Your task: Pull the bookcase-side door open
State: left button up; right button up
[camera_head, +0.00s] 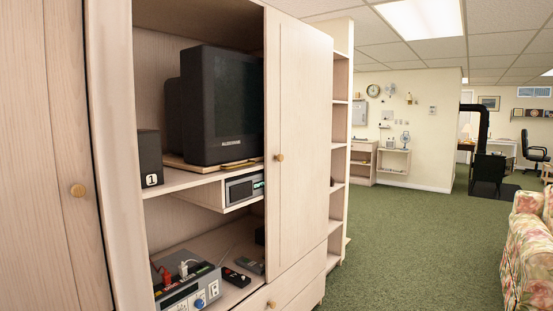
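The bookcase-side door (303,140) is a pale wood panel at the right end of the cabinet, beside the open bookcase shelves (340,130). A small round wooden knob (279,157) sits near its left edge. The door looks flush with the cabinet front and appears closed. Another pale door (40,120) with a round knob (78,190) stands at the far left, close to the camera. Neither of my grippers is in view.
Between the doors, an open bay holds a television (225,105), a speaker (149,158) and a power unit (188,285). A drawer front (298,285) lies below the bookcase-side door. Green carpet (420,240) is clear to the right, up to a floral sofa (530,245).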

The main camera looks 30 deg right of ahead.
aim_at(298, 58)
jog(key=l+u, duration=0.15)
jog(key=l, duration=0.2)
jog(key=k+l+u, duration=0.2)
jog(key=l, duration=0.95)
jog(key=i+l+z, duration=0.1)
jog(key=i+l, duration=0.2)
jog(key=l, duration=0.25)
jog(key=i+l+z, duration=0.1)
jog(key=i+l, duration=0.2)
jog(key=l, duration=0.25)
jog(key=i+l, duration=0.35)
jog(key=l, duration=0.2)
jog(key=i+l+z, duration=0.15)
jog(key=i+l, duration=0.15)
jog(key=l, duration=0.2)
